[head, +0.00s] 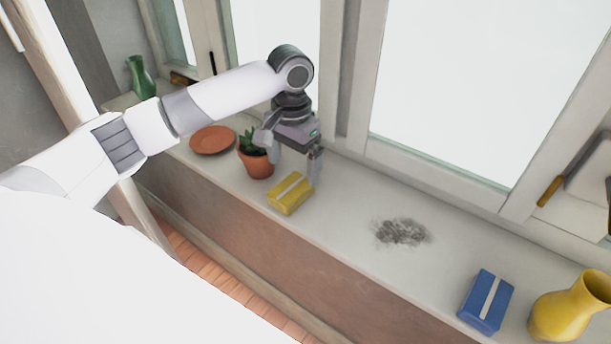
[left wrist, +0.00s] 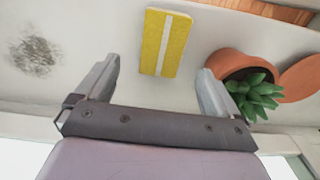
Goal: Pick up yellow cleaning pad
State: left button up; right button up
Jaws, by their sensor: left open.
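The yellow cleaning pad (head: 290,194) with a pale stripe lies on the window sill in the head view, just right of the potted plant. In the left wrist view the yellow pad (left wrist: 163,42) lies ahead of the fingertips, between their lines. My left gripper (head: 295,174) is open and empty above the sill, behind the pad, its fingers pointing down. It also shows in the left wrist view (left wrist: 158,78), with nothing between the fingers. My right gripper is in neither view.
A potted plant (head: 256,160) stands close to my left gripper, with a terracotta saucer (head: 212,140) beyond it. A dark smudge (head: 402,232) marks the sill (head: 345,215). A blue pad (head: 487,301) and yellow vase (head: 563,312) are at right, a green vase (head: 140,78) at far left.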

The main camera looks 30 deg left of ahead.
aim_at(295, 183)
pick_arm(q)
jog(key=shift+w+f, duration=0.2)
notch_tip(295, 183, down, 7)
jog(key=shift+w+a+r, duration=0.1)
jog(key=shift+w+r, duration=0.05)
jog(key=c, duration=1)
